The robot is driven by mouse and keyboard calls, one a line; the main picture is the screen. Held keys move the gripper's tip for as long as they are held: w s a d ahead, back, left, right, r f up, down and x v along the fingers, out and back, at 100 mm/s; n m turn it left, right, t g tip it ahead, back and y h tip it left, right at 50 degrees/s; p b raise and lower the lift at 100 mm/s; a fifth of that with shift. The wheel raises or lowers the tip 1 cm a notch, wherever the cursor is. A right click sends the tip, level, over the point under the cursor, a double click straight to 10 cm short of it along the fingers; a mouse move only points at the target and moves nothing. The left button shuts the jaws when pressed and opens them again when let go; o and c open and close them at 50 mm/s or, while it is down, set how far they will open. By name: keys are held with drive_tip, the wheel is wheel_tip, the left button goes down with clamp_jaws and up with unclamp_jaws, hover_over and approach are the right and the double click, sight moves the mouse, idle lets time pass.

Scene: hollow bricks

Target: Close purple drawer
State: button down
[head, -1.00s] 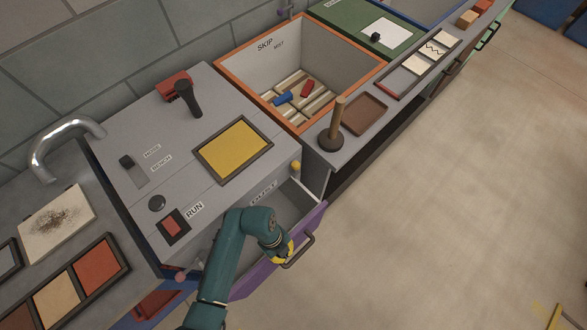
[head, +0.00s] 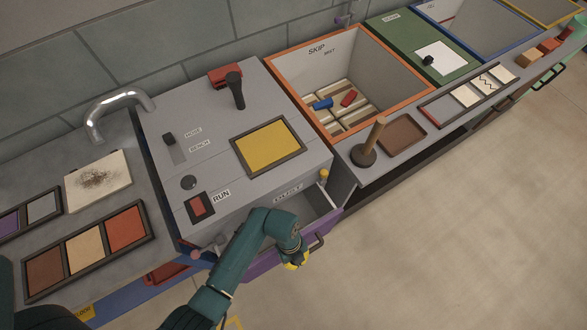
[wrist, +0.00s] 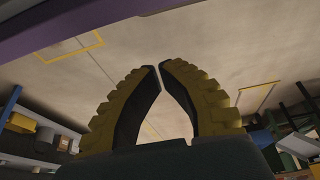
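The purple drawer (head: 262,265) is in the grey machine with the RUN button. It stands partly open, with its grey inside showing below the label. A dark handle (head: 318,243) is on the right part of its purple front. My gripper (head: 297,264), with yellow finger pads, is at the outer side of the front, just left of the handle. Whether it touches the front cannot be told. In the wrist view my gripper's fingertips (wrist: 159,67) come together with nothing between them. A purple edge (wrist: 110,22) crosses the top of that view. My arm hides part of the drawer's left side.
An orange-rimmed skip (head: 427,103) with bricks is right of the machine. A wooden-handled tool (head: 374,136) and a brown tray (head: 402,134) are on the ledge before it. Colour tiles (head: 85,250) lie at left. The floor (head: 470,240) at right is clear.

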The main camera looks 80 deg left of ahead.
drive_tip(key=p+v, duration=0.1)
drive_tip(key=v, duration=0.8)
drive_tip(key=shift+a+p, duration=0.25)
drive_tip(key=shift+p, duration=0.1)
drive_tip(key=shift+f, duration=0.15)
